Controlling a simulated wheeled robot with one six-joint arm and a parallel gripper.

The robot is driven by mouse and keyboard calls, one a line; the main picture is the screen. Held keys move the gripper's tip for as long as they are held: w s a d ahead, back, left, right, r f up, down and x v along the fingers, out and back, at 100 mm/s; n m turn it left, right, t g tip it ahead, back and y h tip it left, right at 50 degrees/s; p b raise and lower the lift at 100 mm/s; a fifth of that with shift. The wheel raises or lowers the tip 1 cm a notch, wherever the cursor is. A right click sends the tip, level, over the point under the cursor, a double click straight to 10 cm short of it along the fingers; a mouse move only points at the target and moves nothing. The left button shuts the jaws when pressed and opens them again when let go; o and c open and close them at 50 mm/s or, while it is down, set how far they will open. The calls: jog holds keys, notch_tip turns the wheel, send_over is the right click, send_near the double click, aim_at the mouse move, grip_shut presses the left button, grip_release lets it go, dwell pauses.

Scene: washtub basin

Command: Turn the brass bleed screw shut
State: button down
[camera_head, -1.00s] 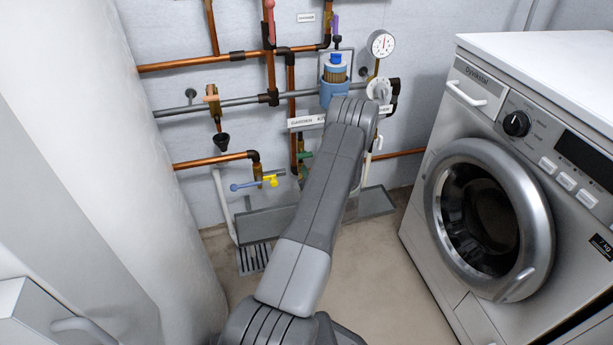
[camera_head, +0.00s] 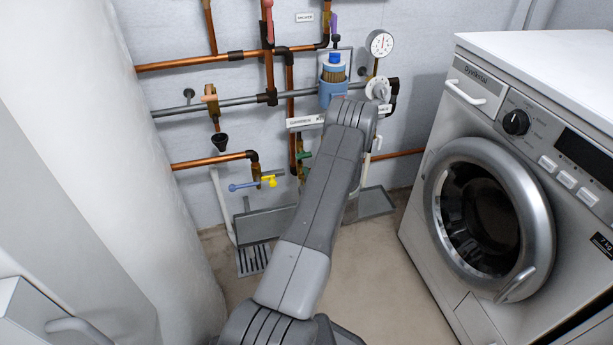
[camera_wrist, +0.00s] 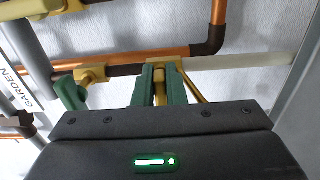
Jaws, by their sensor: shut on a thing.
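In the wrist view, my gripper (camera_wrist: 160,88) has two green fingers closed on the brass bleed screw (camera_wrist: 160,88), one on each side. The screw sits below a brass fitting on a horizontal pipe (camera_wrist: 235,63). Only a narrow strip of the screw shows between the fingers, and its turn position cannot be told. In the head view, my grey arm reaches toward the wall pipes and hides the gripper and the screw.
A green handle (camera_wrist: 70,92) is close left of my fingers in the wrist view, and a copper pipe (camera_wrist: 125,57) runs above. The head view shows a blue filter (camera_head: 333,88), a pressure gauge (camera_head: 380,43), a yellow-and-blue valve (camera_head: 268,182) and a washing machine (camera_head: 490,205) at right.

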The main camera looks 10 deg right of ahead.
dwell(0.4)
jog(key=c, duration=1.5)
grip_release()
